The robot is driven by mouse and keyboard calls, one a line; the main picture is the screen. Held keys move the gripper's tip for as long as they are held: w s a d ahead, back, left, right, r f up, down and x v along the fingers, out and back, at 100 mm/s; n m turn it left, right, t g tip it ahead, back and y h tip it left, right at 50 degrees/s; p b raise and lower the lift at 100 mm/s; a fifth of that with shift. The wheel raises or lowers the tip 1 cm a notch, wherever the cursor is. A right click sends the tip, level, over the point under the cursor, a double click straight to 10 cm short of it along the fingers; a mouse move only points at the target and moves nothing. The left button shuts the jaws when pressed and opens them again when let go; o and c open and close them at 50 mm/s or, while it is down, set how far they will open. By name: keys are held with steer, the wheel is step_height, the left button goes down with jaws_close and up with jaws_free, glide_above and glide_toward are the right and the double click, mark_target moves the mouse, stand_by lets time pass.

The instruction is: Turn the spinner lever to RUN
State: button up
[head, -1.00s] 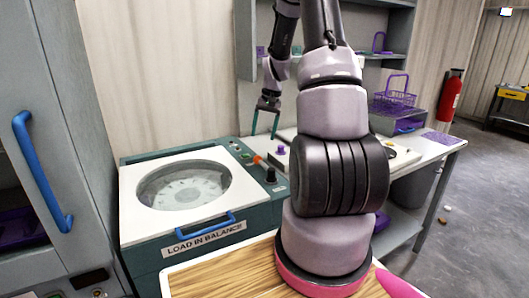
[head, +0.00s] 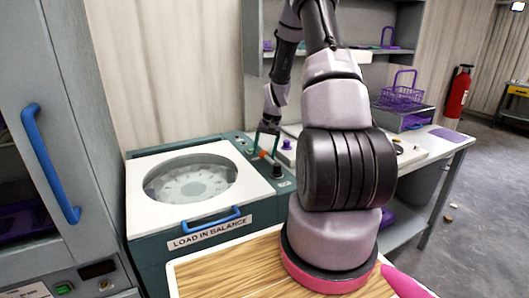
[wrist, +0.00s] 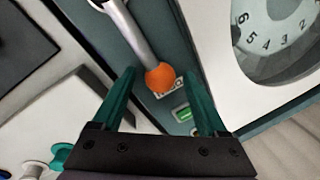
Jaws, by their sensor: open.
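The spinner (head: 148,215) is a teal machine with a white top, a round window and a "LOAD IN BALANCE" label. Its lever has a metal arm and an orange ball knob (wrist: 160,78); the knob also shows in the head view (head: 264,154), on the control strip right of the window. My gripper (head: 266,146) is just above the lever. In the wrist view its two green fingers (wrist: 160,86) are open, one on each side of the knob, with gaps visible. A small label behind the knob is partly covered, and I cannot read RUN.
A blue handle (head: 210,218) is on the spinner's front edge. A black knob (head: 277,170) and a purple knob (head: 287,145) stand close to my gripper. A bench with a purple wire basket (head: 402,90) is at the right. A grey cabinet (head: 85,130) stands at the left.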

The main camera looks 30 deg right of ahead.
steer(key=shift+c, duration=0.3)
jaws_close()
stand_by(1.1)
